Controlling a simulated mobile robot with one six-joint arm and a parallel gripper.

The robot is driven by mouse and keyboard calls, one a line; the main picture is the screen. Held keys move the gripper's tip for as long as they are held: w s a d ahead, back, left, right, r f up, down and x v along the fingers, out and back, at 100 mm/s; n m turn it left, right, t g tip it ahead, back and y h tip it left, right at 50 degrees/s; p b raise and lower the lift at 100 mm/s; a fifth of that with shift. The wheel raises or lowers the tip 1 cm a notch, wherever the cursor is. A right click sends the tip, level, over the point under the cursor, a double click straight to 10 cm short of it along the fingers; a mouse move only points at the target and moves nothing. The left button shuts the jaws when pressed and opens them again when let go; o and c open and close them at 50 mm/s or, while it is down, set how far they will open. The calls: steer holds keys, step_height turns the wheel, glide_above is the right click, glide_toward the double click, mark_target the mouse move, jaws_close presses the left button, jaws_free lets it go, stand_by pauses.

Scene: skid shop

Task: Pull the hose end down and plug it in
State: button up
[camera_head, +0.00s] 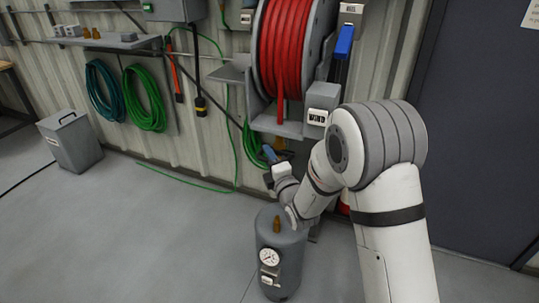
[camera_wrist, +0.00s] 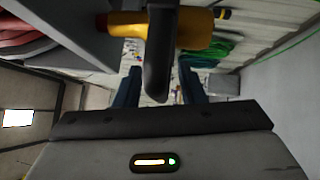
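Red hose (camera_head: 283,45) is wound on a large reel on the wall, and a strand hangs down at its front. In the wrist view, a yellow hose end (camera_wrist: 193,32) with a red band lies across the top, and a dark grey bar (camera_wrist: 158,55) on it points towards my gripper. My gripper (camera_wrist: 158,88) is open, its two blue fingers apart, one to each side of the bar. In the head view, my gripper (camera_head: 272,155) is below the reel. The grey tank (camera_head: 281,258) stands on the floor below, with a brass fitting (camera_head: 276,225) on top and a gauge.
Green and teal hose coils (camera_head: 146,98) hang on the wall at left, below a shelf (camera_head: 115,41). A grey bin (camera_head: 70,140) stands at far left. A grey shelf bracket (camera_head: 232,74) juts out beside the reel. The floor at front left is clear.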

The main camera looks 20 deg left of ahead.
steer(key=shift+w+a, duration=0.1)
steer(key=shift+w, duration=0.05)
steer(key=shift+c, duration=0.4)
steer(key=shift+r, duration=0.1)
jaws_close()
